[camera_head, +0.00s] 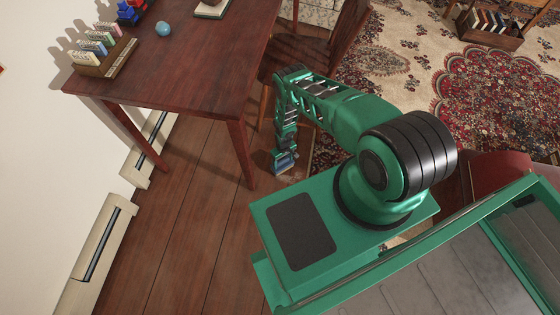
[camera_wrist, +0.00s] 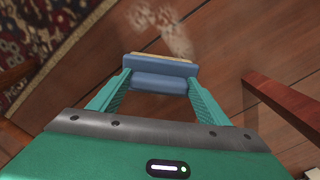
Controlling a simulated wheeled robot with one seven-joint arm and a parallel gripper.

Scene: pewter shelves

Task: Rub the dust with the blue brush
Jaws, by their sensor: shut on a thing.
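The blue brush (camera_wrist: 160,74) sits crosswise between the two green fingers of my gripper (camera_wrist: 158,86), with a pale tan edge along its far side. My gripper is shut on it. In the head view, my gripper (camera_head: 286,148) reaches down beside the table, and the blue brush (camera_head: 284,162) shows at its tip, low over the wooden floor. The dust (camera_wrist: 176,30) shows in the wrist view as pale, smudgy patches on the floor just beyond the brush. I cannot tell whether the brush touches the floor.
A dark red table (camera_head: 180,65) stands at the left, with a leg (camera_head: 241,152) close to my gripper. A wooden chair (camera_head: 312,50) is just behind the arm. A patterned rug (camera_head: 400,70) lies at the right. Bare floor (camera_head: 195,215) is open at the front left.

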